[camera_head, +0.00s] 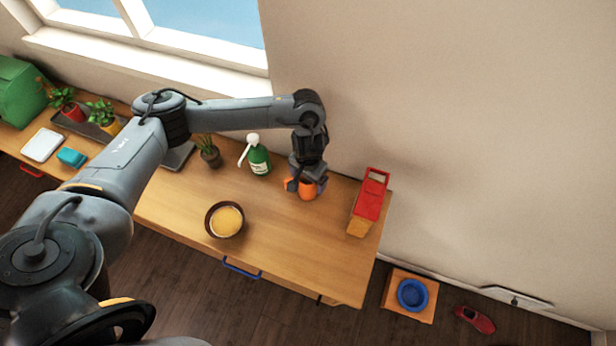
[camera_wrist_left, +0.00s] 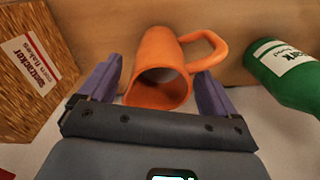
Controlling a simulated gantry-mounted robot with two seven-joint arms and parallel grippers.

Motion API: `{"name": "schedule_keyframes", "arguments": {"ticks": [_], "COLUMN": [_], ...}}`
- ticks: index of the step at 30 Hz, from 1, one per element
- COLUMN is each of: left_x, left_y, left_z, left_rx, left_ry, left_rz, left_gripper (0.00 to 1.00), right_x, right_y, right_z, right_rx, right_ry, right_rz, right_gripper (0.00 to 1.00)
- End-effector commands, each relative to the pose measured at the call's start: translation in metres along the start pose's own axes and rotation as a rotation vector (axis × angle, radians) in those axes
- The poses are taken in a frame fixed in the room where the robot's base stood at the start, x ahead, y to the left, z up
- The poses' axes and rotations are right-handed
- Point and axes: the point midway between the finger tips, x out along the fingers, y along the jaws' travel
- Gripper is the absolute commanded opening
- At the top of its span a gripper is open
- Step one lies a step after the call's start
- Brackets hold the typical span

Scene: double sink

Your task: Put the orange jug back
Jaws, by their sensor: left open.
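The orange jug (camera_head: 307,189) stands on the wooden worktop towards its right part, partly hidden by my left gripper (camera_head: 305,183), which is above it. In the left wrist view the orange jug (camera_wrist_left: 160,70) shows its open rim, with its handle at the upper right. The open fingers of my left gripper (camera_wrist_left: 160,92) are on either side of the jug, with small gaps visible. Whether they touch it cannot be told. My right gripper is not in view.
A green bottle (camera_head: 259,160) with a white pump stands left of the jug. A red-topped box (camera_head: 369,203) stands to the right. A bowl (camera_head: 224,220) with yellow contents is nearer the front. Potted plants (camera_head: 103,116) stand at the far left.

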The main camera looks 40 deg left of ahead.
Motion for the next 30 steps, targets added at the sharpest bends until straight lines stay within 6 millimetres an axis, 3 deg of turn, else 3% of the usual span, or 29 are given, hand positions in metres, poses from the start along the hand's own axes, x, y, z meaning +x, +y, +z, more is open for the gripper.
{"name": "schedule_keyframes", "arguments": {"ticks": [5, 21, 30], "left_x": [-0.015, -0.105, -0.122], "left_y": [0.000, 0.000, 0.000], "left_z": [-0.001, -0.001, 0.000], "left_rx": [0.002, 0.001, 0.000], "left_ry": [0.003, 0.002, 0.001], "left_rz": [-0.001, -0.001, -0.001], "left_gripper": [0.91, 0.91, 0.91], "right_x": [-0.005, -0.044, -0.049], "right_y": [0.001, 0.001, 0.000], "right_z": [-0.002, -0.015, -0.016], "right_rx": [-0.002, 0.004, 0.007], "right_ry": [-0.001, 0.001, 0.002], "right_rz": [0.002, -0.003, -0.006], "right_gripper": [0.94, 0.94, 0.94]}}
